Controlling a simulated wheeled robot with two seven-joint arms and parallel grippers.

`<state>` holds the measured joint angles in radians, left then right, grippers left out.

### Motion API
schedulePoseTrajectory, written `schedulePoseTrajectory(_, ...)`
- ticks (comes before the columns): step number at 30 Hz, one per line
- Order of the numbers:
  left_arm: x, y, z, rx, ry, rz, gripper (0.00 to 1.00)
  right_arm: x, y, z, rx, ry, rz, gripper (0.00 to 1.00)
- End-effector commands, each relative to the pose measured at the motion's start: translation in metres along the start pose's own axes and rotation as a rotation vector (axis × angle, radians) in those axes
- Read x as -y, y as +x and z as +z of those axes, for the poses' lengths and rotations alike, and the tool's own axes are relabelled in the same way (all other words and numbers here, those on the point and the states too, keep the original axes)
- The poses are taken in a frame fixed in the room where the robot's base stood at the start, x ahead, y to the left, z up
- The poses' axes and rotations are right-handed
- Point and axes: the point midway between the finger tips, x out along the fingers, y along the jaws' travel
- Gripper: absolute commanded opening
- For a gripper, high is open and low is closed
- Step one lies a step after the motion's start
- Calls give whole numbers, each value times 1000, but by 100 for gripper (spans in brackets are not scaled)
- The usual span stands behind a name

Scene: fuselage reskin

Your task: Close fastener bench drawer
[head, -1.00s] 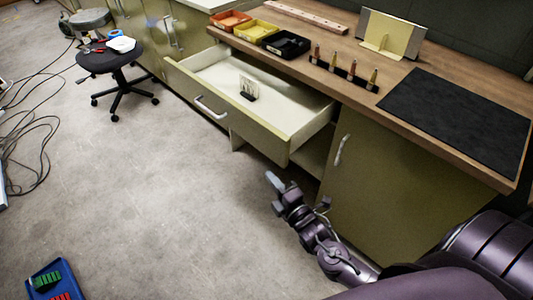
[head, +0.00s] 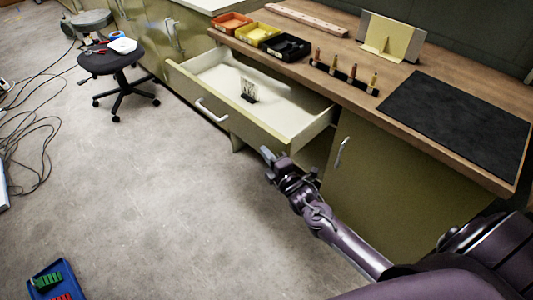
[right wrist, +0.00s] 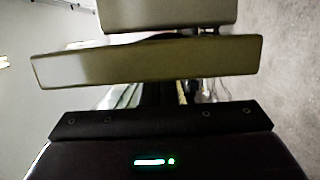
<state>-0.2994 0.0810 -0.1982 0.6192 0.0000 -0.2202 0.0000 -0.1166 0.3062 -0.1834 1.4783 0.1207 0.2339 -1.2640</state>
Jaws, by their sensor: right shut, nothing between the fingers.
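The fastener bench drawer (head: 222,122) stands pulled out from the bench, with a silver bar handle (head: 211,110) on its olive front. A small card-like item (head: 248,90) stands inside it. My right gripper (head: 266,157) is shut and empty, just in front of and below the drawer's right front corner in the head view. I cannot tell whether it touches the drawer. In the right wrist view an olive panel (right wrist: 145,60) spans the picture ahead of the gripper. My left gripper is not in view.
The wooden bench top (head: 350,92) carries orange, yellow and black bins, a row of fasteners and a black mat (head: 455,120). A closed cabinet door (head: 375,185) is right of the drawer. A stool (head: 110,62) and cables (head: 30,150) stand left; the floor between is clear.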

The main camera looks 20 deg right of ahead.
Motion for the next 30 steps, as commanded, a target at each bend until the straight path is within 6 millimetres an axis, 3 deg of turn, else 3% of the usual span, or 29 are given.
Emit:
schedulePoseTrajectory(11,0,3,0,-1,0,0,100,1,2,10,1,-2,0,0)
schedulePoseTrajectory(17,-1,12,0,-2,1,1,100,2,10,42,4,-6,1,0)
schedulePoseTrajectory(21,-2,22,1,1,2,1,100,3,18,75,4,-8,1,0)
schedulePoseTrajectory(30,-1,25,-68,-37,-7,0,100,4,35,142,3,-6,2,0)
